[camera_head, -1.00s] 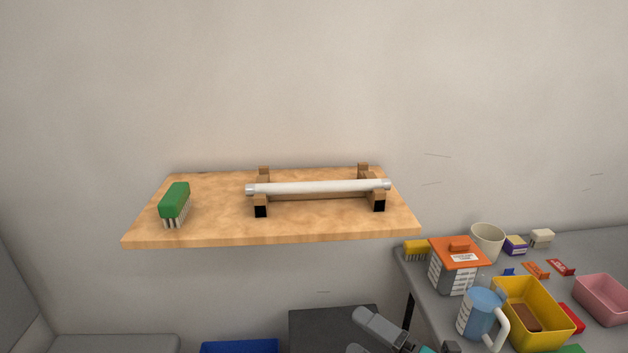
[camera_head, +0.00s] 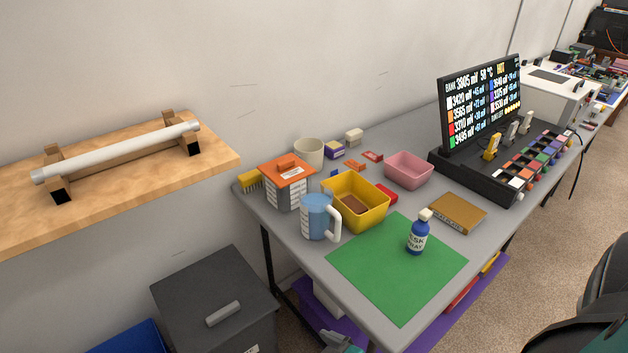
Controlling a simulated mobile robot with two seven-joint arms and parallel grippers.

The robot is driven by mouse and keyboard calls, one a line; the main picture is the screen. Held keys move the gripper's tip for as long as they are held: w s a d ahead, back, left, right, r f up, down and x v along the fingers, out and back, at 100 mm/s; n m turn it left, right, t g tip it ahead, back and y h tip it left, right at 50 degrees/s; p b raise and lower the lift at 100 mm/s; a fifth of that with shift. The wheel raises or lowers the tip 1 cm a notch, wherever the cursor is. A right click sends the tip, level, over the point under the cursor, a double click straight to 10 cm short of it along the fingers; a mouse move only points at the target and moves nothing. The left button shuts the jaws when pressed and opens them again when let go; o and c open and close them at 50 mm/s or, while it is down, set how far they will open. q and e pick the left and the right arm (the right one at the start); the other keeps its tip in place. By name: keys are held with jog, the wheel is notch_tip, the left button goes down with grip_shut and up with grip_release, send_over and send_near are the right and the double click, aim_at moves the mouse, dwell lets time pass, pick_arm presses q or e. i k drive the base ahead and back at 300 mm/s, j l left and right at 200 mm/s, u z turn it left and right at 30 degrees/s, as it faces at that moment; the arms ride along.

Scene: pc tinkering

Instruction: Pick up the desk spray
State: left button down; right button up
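The desk spray (camera_head: 416,236) is a small blue bottle with a pale cap and a white label. It stands upright on the green mat (camera_head: 372,275), toward its upper right part, on the grey table. Nothing touches it, and it is in full view. A small grey and teal piece (camera_head: 341,343), apparently part of one of my arms, shows at the bottom edge, well below and left of the spray. No gripper fingers can be made out.
A blue mug (camera_head: 317,217), an orange-lidded box (camera_head: 286,186), a yellow bin (camera_head: 372,216) and a pink bin (camera_head: 408,170) stand behind the mat. A brown box (camera_head: 457,213) lies right of the spray. A dark display (camera_head: 480,103) stands farther back. The mat's front is clear.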

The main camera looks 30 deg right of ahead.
aim_at(419, 230)
jog(key=z, duration=1.8)
